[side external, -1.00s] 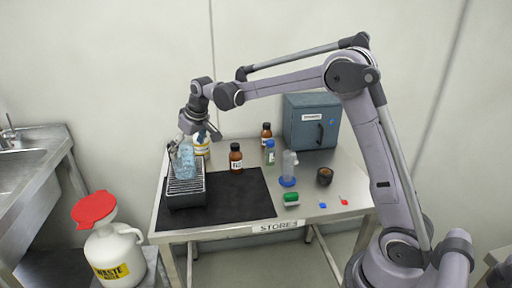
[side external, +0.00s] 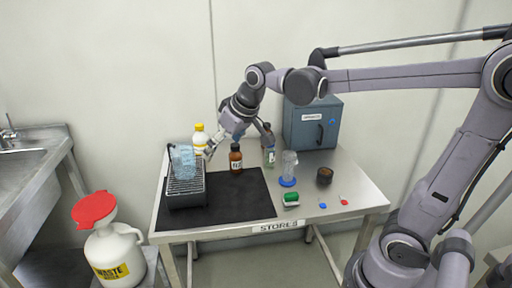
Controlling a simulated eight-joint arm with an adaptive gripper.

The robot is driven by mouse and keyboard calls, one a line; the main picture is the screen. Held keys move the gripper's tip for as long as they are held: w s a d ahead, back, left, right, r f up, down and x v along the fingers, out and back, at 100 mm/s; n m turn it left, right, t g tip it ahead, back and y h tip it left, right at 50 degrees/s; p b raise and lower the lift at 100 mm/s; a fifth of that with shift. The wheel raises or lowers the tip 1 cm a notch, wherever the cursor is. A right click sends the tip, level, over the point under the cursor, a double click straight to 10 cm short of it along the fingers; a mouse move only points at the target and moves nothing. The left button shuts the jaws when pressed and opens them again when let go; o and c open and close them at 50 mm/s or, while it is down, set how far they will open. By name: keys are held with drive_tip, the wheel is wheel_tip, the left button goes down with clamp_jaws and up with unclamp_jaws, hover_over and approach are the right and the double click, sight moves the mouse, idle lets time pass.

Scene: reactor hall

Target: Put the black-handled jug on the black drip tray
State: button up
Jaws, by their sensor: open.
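The jug (side external: 183,162), clear and bluish, stands on the black drip tray (side external: 187,198) at the left of the steel table. My gripper (side external: 209,154) is open and empty. It is to the right of the jug and apart from it, above the table, near the white bottle with a yellow cap (side external: 200,138).
A brown bottle (side external: 236,158) stands just right of my gripper. Further right are a clear cylinder on a blue base (side external: 289,168), a green object (side external: 291,199), a brown pot (side external: 324,176) and a blue-grey cabinet (side external: 313,123). The black mat (side external: 235,198) is clear in front.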

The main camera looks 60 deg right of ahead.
drive_tip(key=s+f, duration=0.3)
drive_tip(key=s, duration=0.4)
drive_tip(key=s+a+f+t, duration=0.1)
drive_tip(key=s+f, duration=0.2)
drive_tip(key=s, duration=0.4)
drive_tip(key=shift+a+f, duration=0.25)
drive_tip(key=shift+s, duration=0.1)
